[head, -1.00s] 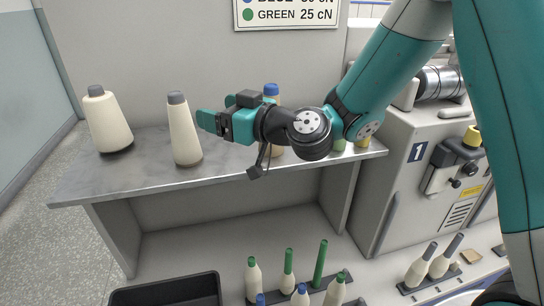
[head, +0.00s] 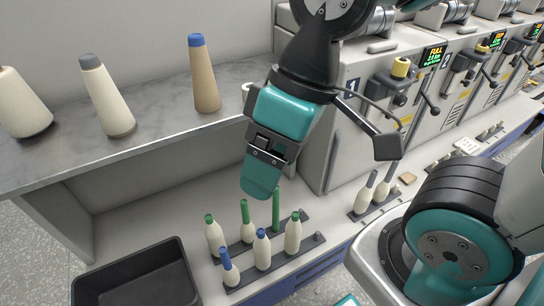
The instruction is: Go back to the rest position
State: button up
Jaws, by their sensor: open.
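My gripper (head: 260,175) hangs in the middle of the head view with its teal fingers pointing down. It is open, and no object shows in it. The far side of the jaws is hidden by the near finger. It appears in front of the shelf, above the peg rails. On the rails stand several cream bobbins with green tops, such as this green-topped bobbin (head: 293,236), and blue tops, such as this blue-topped bobbin (head: 262,250). A bare green tube (head: 276,210) stands among them.
A grey shelf (head: 160,118) carries cream cones and a blue-topped tan cone (head: 206,80). A black bin (head: 135,245) lies at lower left. Machine units (head: 340,120) run along the right. Two grey-topped bobbins (head: 366,195) stand on another rail.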

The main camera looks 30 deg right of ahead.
notch_tip(320, 180, up, 11)
jog(key=p, duration=1.1)
jog(key=shift+r, duration=0.2)
